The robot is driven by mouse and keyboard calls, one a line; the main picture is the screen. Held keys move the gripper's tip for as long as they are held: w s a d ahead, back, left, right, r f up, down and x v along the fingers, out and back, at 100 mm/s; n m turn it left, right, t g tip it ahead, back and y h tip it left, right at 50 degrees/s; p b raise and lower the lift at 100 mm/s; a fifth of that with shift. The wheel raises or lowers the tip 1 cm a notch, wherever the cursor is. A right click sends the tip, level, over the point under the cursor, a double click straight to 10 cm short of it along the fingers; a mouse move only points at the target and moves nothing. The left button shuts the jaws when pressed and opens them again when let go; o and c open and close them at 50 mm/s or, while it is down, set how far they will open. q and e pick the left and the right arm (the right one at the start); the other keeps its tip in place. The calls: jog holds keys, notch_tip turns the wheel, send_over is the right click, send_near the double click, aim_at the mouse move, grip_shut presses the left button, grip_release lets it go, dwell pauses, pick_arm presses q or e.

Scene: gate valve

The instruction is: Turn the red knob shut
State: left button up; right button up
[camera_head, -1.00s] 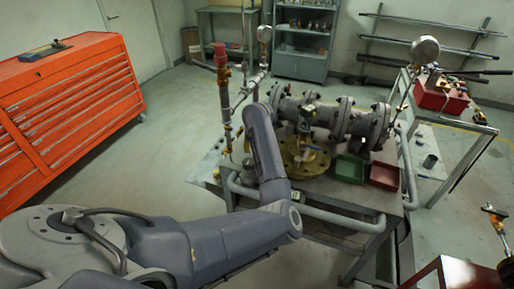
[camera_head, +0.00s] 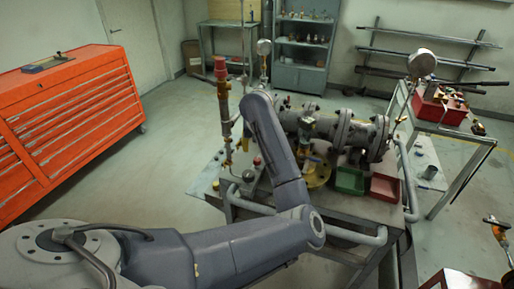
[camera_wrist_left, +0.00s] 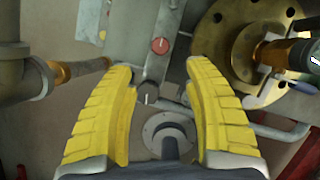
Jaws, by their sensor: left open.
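The red knob (camera_wrist_left: 159,45) is small and round with a pale mark, on a grey plate at the top middle of the left wrist view. My left gripper (camera_wrist_left: 160,68) has yellow ribbed fingers, spread open and empty. The knob appears between and just beyond the fingertips, with no visible contact. A small red round part (camera_head: 257,160) beside my forearm in the head view may be the same knob. In that view my left forearm hides much of the bench there. My right gripper is not in view.
A brass flange (camera_wrist_left: 222,45) with a valve part lies right of the fingers; a pipe with brass fitting (camera_wrist_left: 75,70) lies left. In the head view, the bench carries a large flanged pipe (camera_head: 345,130), a green tray (camera_head: 349,181) and a red tray (camera_head: 385,187).

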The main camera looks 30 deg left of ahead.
pick_arm(q)
notch_tip(320, 180, up, 6)
jog(key=f+n+g+h, duration=0.1)
jog(key=n+g+h, duration=0.1)
jog(key=g+h, duration=0.15)
send_over(257, 159)
jog(key=shift+y, duration=0.45)
notch_tip(257, 159, down, 16)
jog(key=shift+f, duration=0.25)
dwell(0.4)
grip_shut()
dwell(0.4)
